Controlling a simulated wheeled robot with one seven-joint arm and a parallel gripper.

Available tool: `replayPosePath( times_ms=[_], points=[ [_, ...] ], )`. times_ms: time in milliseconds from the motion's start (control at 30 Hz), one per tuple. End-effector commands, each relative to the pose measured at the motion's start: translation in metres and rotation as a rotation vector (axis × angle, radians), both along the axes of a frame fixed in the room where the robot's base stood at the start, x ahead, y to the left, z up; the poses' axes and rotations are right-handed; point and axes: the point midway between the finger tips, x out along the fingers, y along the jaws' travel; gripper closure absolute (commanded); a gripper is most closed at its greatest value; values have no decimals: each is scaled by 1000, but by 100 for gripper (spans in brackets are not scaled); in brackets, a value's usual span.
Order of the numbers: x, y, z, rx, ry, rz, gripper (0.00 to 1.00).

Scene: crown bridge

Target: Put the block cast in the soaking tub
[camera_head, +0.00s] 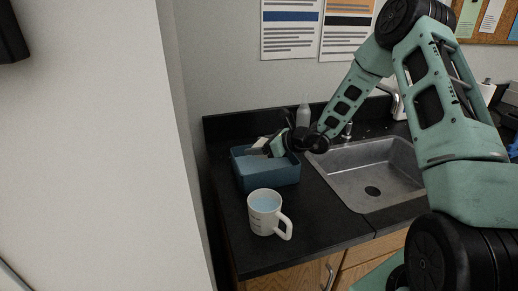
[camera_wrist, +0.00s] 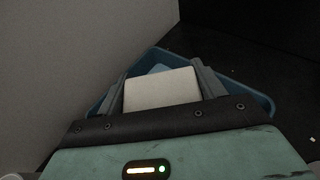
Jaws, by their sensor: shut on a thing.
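The block cast (camera_wrist: 161,91) is a pale, off-white block in the wrist view. My gripper (camera_wrist: 161,84) is shut on it, with a finger on each side. The soaking tub (camera_wrist: 257,97) is a blue open container around and beneath the block in that view. In the head view the tub (camera_head: 268,178) stands on the black counter, left of the sink, with light blue liquid in it. My gripper (camera_head: 266,147) is over the tub's back rim, and a pale bit of the block shows there. I cannot tell whether the block touches the liquid.
A white mug (camera_head: 264,215) with bluish liquid stands in front of the tub. A metal sink (camera_head: 375,175) lies to the right. A clear bottle (camera_head: 303,115) stands behind. A pale wall (camera_head: 90,150) rises on the left.

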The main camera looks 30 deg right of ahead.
Motion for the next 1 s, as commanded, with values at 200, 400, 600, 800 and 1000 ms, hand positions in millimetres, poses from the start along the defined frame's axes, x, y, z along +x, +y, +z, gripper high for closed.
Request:
replayPosePath(
  times_ms=[200,400,600,800,1000],
  points=[
    [0,1,-14,0,-3,1,61],
    [0,0,-15,-1,-3,1,61],
    [0,1,-21,0,-2,2,61],
    [0,1,-26,0,-2,2,61],
    [0,1,-27,-1,-2,2,26]
  ],
)
